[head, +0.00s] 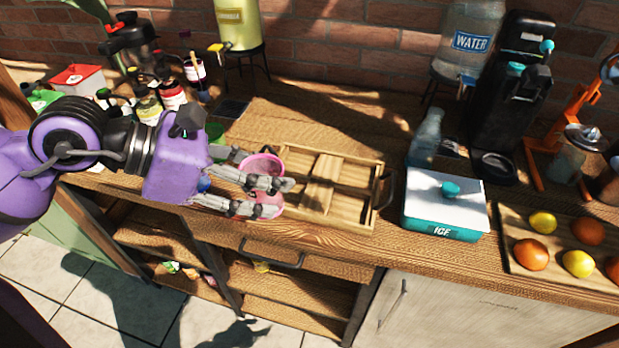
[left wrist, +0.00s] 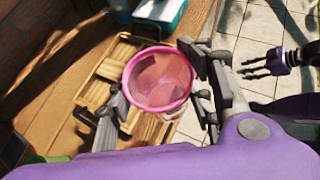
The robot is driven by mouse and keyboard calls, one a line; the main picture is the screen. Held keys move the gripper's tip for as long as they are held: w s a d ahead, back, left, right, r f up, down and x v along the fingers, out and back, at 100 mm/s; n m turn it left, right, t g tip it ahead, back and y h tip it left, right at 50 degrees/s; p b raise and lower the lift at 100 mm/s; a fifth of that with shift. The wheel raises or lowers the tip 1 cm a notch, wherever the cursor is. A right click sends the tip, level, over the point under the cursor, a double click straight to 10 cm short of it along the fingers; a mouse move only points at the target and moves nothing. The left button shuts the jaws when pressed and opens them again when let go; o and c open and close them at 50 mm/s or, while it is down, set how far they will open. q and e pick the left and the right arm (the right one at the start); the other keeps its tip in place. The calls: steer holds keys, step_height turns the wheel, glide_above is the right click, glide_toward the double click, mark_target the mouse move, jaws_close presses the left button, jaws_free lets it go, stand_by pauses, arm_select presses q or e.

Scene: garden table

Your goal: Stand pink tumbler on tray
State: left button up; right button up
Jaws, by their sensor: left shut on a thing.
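The pink tumbler (head: 263,166) is held between the fingers of my left gripper (head: 284,197), at the left end of the wooden tray (head: 373,194). In the left wrist view the round pink tumbler (left wrist: 158,78) shows its open mouth, with a finger on either side. It looks roughly upright. The fingers hide part of it, and I cannot tell whether its base touches the tray. The tray has low walls, wooden slats and a dark handle at its right end. My right gripper (left wrist: 262,66) shows in the left wrist view, apart from everything, fingers spread and empty.
A teal and white ice box (head: 446,208) stands right of the tray. A board with oranges and lemons (head: 514,215) is farther right. A green cup (head: 215,135) stands behind my left gripper. Several bottles (head: 150,108) crowd the back left. The counter behind the tray is clear.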

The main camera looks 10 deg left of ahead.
arm_select(q)
steer(key=shift+w+a+f, duration=0.25)
steer(key=shift+w+f, duration=1.8)
steer(key=shift+w+a+f, duration=0.2)
steer(key=shift+w+f, duration=1.9)
steer(key=shift+w+a+f, duration=0.25)
steer(key=shift+w+f, duration=1.8)
steer(key=o, duration=1.1)
steer(key=shift+f, duration=0.1)
steer(key=v, duration=1.2)
steer(key=shift+b, duration=0.3)
